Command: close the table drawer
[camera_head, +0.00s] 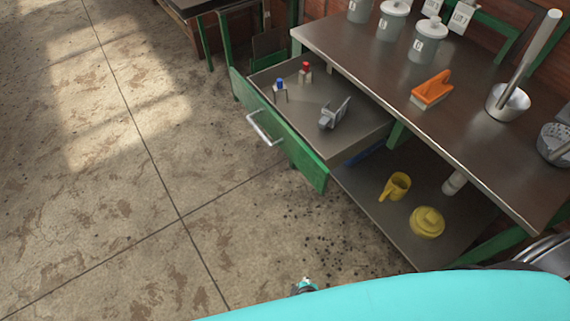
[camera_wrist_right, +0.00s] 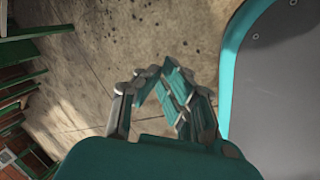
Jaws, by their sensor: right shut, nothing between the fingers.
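The table drawer (camera_head: 335,122) stands open in the head view, pulled out to the left from under the table top (camera_head: 395,85). Its green front (camera_head: 302,152) carries a silver bar handle (camera_head: 264,128). Inside the drawer are a blue-topped item (camera_head: 280,89), a red-topped item (camera_head: 305,73) and a grey metal tool (camera_head: 334,114). My right gripper (camera_wrist_right: 165,78) shows in the right wrist view with its fingers shut and empty above the concrete floor, not touching the drawer. My left gripper is in neither view.
Grey canisters (camera_head: 424,42), an orange object (camera_head: 432,90) and a metal pot (camera_head: 508,103) stand on the table. A yellow jug (camera_head: 396,186) and a yellow lidded pot (camera_head: 427,222) sit on the lower shelf (camera_head: 372,214). The floor (camera_head: 130,200) left of the drawer is clear.

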